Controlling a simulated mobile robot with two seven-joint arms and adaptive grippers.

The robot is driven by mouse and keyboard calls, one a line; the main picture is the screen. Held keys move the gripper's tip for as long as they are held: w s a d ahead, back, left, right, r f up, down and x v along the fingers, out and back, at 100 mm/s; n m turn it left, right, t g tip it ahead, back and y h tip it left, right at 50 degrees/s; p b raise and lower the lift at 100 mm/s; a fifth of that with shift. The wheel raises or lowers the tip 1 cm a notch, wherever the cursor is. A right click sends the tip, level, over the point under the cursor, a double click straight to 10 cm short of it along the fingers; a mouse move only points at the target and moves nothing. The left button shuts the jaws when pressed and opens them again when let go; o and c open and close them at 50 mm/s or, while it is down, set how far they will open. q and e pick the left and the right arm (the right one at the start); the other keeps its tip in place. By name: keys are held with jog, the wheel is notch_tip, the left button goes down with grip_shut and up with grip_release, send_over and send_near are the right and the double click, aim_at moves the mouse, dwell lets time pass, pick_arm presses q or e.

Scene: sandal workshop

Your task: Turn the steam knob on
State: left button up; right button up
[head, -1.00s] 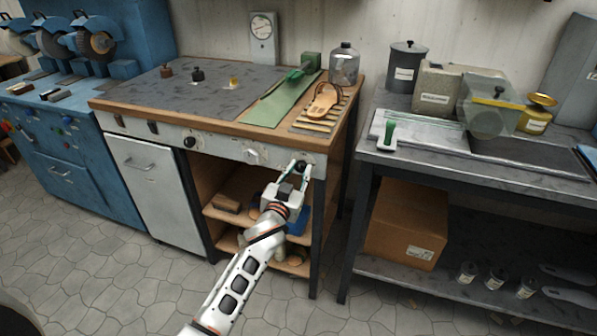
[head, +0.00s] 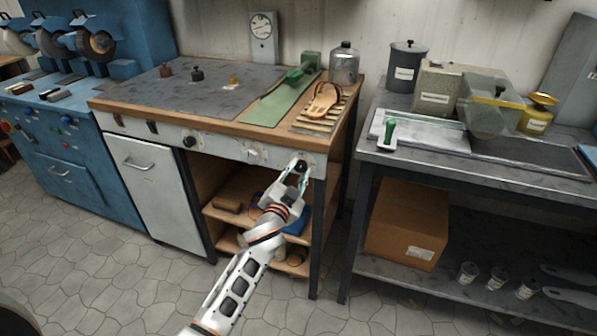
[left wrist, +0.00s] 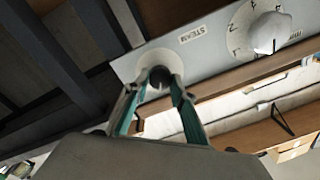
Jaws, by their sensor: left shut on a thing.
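The steam knob (head: 301,166) is a black knob on a pale round plate, at the right end of the bench's grey front panel. In the left wrist view the knob (left wrist: 159,77) sits below and left of a label reading STEAM. My left gripper (head: 300,171) is shut on the knob, with its two green-padded fingers on either side of it. The fingers (left wrist: 158,84) partly cover the knob in the left wrist view, so its pointer cannot be made out. My right gripper is not in view.
A white knob (head: 252,154) with a marked dial and a black knob (head: 190,142) sit further left on the panel. A sandal (head: 324,100) lies on slats above. A dark bench leg (head: 317,240) stands just right of my gripper.

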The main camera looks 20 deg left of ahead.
pick_arm(q)
jog(key=m, duration=0.6)
jog(key=shift+f+m, duration=0.15)
jog(key=shift+m, duration=0.25)
jog(key=m, duration=0.6)
jog(key=shift+h, duration=0.3)
jog(key=o, duration=1.1)
jog(key=shift+s, duration=0.15)
jog(key=s, duration=1.1)
jog(key=shift+s+a+f, duration=0.25)
jog(key=shift+s, duration=0.15)
